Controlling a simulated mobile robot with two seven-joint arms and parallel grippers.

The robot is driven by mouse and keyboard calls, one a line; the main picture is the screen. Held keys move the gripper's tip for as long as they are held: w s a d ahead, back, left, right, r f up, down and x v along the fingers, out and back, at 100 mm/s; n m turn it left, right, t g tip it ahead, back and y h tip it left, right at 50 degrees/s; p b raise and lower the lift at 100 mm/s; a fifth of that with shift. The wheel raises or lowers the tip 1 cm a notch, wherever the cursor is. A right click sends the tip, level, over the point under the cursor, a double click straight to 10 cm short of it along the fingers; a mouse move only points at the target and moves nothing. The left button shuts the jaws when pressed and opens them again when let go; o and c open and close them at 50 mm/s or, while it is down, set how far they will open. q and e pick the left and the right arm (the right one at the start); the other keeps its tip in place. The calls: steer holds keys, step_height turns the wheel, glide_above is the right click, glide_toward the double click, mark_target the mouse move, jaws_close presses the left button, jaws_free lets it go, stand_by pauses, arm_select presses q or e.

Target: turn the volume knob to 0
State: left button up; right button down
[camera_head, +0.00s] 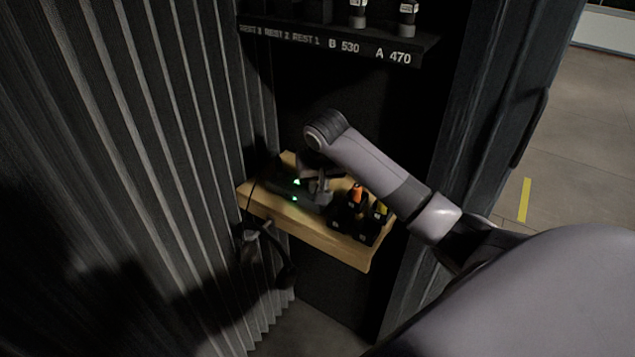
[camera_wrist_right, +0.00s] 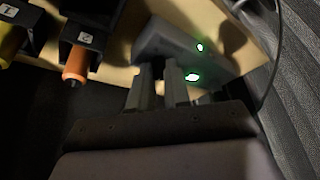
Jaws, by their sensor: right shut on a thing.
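A dark grey box with green lights (camera_head: 307,198) sits on the wooden shelf (camera_head: 322,239); it also shows in the right wrist view (camera_wrist_right: 185,42). My right gripper (camera_head: 319,187) reaches down at this box. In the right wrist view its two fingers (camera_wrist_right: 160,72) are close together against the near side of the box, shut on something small. That is probably the volume knob, but the fingers hide it, and I cannot read its pointer or any scale. My left gripper is not in view.
Black holders with an orange-topped item (camera_head: 357,193) and a yellow-topped item (camera_head: 380,207) stand right of the box. A labelled dark shelf (camera_head: 345,44) is above. A dark headset-like thing (camera_head: 271,243) hangs at the shelf's left. A corrugated curtain (camera_head: 130,150) closes the left.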

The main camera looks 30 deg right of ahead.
steer(key=n+y, duration=0.1)
steer(key=n, duration=0.1)
steer(key=n+y, duration=0.1)
steer(key=n, duration=0.4)
steer(key=shift+d+y, duration=0.3)
steer(key=shift+y, duration=0.1)
steer(key=n+y, duration=0.1)
steer(key=n, duration=0.2)
steer(key=shift+w+n, duration=0.1)
steer(key=shift+n, duration=0.2)
steer(key=n, duration=0.2)
steer(key=n+g+y, duration=0.1)
steer(key=n, duration=0.1)
steer(key=shift+w+d+n+y, duration=0.1)
steer(key=shift+n+y, duration=0.2)
steer(key=n+g+b, duration=0.1)
steer(key=n, duration=0.2)
steer(key=shift+n+g+y, duration=0.3)
steer(key=shift+y, duration=0.1)
steer(key=shift+w+n+g+b, duration=0.15)
steer(key=shift+n+g+b, duration=0.8)
steer(key=shift+n, duration=1.15)
steer(key=c, duration=1.1)
jaws_free()
